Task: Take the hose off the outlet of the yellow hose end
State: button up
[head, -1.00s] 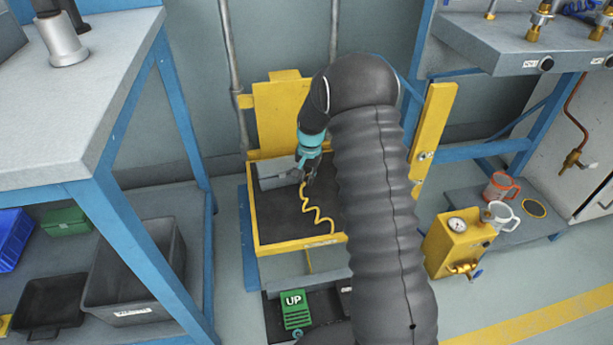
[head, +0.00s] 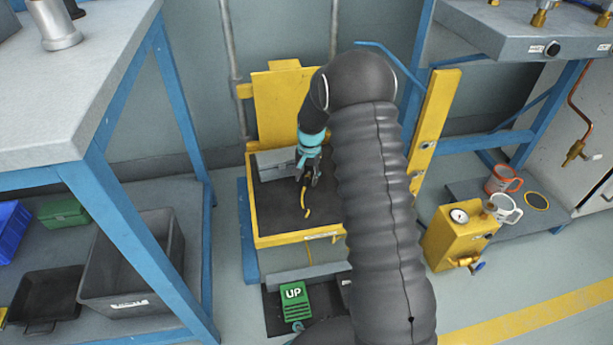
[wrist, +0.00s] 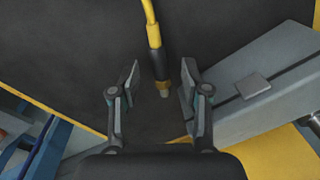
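The yellow hose (head: 306,203) shows in the head view as a short curved piece over the dark bed of a yellow-edged tray (head: 290,238). In the wrist view the hose (wrist: 152,30) runs down from the top edge into a black sleeve (wrist: 158,64) with a brass fitting and a pale tip (wrist: 164,92). My gripper (wrist: 160,92) is open, one finger on each side of the fitting, with gaps visible on both sides. It also shows in the head view (head: 312,178), low over the tray. I cannot make out a separate outlet.
A grey block (wrist: 255,95) lies right of my gripper in the wrist view; it also shows at the tray's back left (head: 273,163). A yellow post (head: 433,130) stands right of my arm.

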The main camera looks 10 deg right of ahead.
notch_tip(320, 180, up, 12)
jog(key=s+n+g, duration=0.1)
jog(key=s+n, duration=0.2)
jog(key=s, duration=0.6)
jog(key=s+r+n+t+p, duration=0.3)
jog(key=s+r+t+p, duration=0.2)
jog(key=s+r, duration=2.2)
jog(key=s+p, duration=0.2)
jog(key=p, duration=0.1)
jog(key=shift+t+h, duration=0.3)
jog(key=shift+t, duration=0.1)
